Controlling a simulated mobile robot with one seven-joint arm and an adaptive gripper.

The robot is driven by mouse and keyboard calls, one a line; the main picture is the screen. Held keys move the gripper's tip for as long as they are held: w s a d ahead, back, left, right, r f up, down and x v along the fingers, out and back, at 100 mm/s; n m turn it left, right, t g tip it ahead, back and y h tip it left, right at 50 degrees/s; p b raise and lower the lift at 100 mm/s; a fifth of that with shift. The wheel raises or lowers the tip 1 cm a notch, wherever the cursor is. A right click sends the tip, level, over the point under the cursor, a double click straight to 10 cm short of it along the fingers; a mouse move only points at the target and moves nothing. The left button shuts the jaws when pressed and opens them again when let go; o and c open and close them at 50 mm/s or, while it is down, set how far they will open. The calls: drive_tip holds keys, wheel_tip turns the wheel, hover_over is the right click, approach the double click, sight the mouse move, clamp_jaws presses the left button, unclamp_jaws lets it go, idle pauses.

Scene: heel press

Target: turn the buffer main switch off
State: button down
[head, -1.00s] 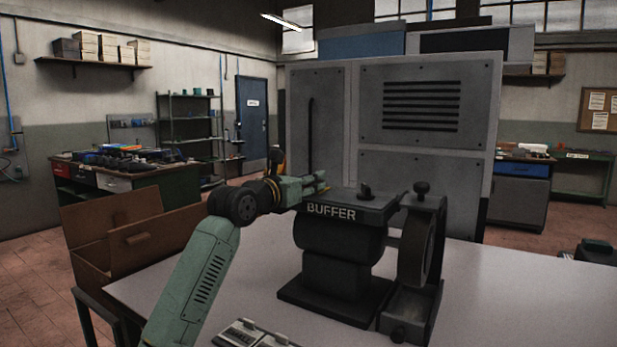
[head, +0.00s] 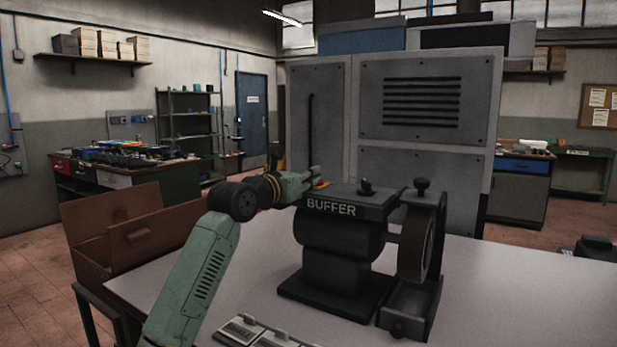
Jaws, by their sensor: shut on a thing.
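The dark buffer (head: 335,240) stands on the table, its name on the top front edge and its wheel (head: 415,245) at the right. A small red and yellow part (head: 322,185), which looks like the main switch, shows at the buffer's top left. My gripper (head: 318,180) comes in from the left and is shut on this part. The fingers hide much of it, so its exact angle cannot be told.
A big grey cabinet (head: 420,165) rises behind the buffer. An open brown box (head: 135,235) is at the left of the pale table (head: 520,290). Small grey devices (head: 255,333) lie at the front edge. The table's right side is clear.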

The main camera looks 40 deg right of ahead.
drive_tip(key=shift+f+b, duration=0.15)
drive_tip(key=shift+b, duration=0.3)
drive_tip(key=shift+s+f+n+t+y+b, duration=0.25)
drive_tip(key=shift+n+t+b, duration=0.35)
drive_tip(key=shift+b, duration=0.55)
drive_tip(key=n+t+y+b, duration=0.1)
drive_tip(key=b, duration=0.1)
drive_tip(key=n+t+y+b, duration=0.1)
drive_tip(key=t+b, duration=0.1)
drive_tip(key=b, duration=0.1)
drive_tip(key=shift+s+d+f+b, duration=0.1)
drive_tip(key=shift+s+d+b, duration=0.1)
drive_tip(key=shift+b, duration=0.1)
drive_tip(key=n+t+y+b, duration=0.1)
drive_tip(key=b, duration=0.1)
drive_tip(key=n+t+y+b, duration=0.1)
drive_tip(key=t+b, duration=0.1)
drive_tip(key=shift+s+d+r+y, duration=0.15)
drive_tip(key=shift+r+y, duration=0.05)
drive_tip(key=shift+y, duration=0.05)
drive_tip(key=n+y+b, duration=0.1)
drive_tip(key=n+t+y+b, duration=0.2)
drive_tip(key=shift+d+r, duration=0.15)
drive_tip(key=shift+r, duration=0.1)
drive_tip(key=shift+y, duration=0.3)
drive_tip(key=c, duration=1.7)
unclamp_jaws()
drive_tip(key=shift+o, duration=0.2)
